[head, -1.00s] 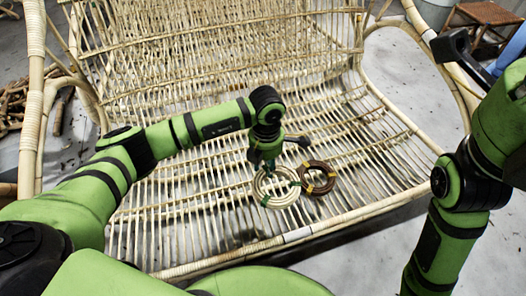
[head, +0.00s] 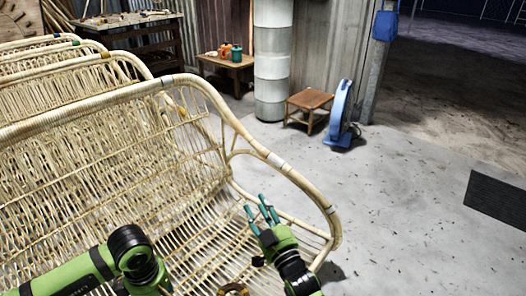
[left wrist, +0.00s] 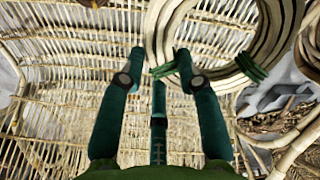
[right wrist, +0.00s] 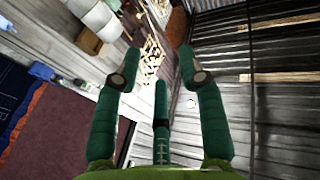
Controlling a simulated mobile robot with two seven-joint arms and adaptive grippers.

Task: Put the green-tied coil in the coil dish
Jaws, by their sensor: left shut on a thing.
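The green-tied coil (left wrist: 166,35) is a pale rattan ring with green ties. In the left wrist view its near side lies between the fingertips of my left gripper (left wrist: 162,62), which is shut on it. In the head view only the wrist of that arm shows at the bottom left; its fingers and the coil are out of frame. My right gripper (head: 262,208) is open and empty above the right end of the rattan seat. Its spread fingers also show in the right wrist view (right wrist: 160,68). I cannot make out the coil dish in any view.
A brown coil (head: 236,289) is cut by the head view's bottom edge. The rattan bench (head: 278,162) has a raised curved arm. Behind stand a low table (head: 228,64) with small containers, a stool (head: 310,99) and a blue fan (head: 341,112). The floor at right is mostly clear.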

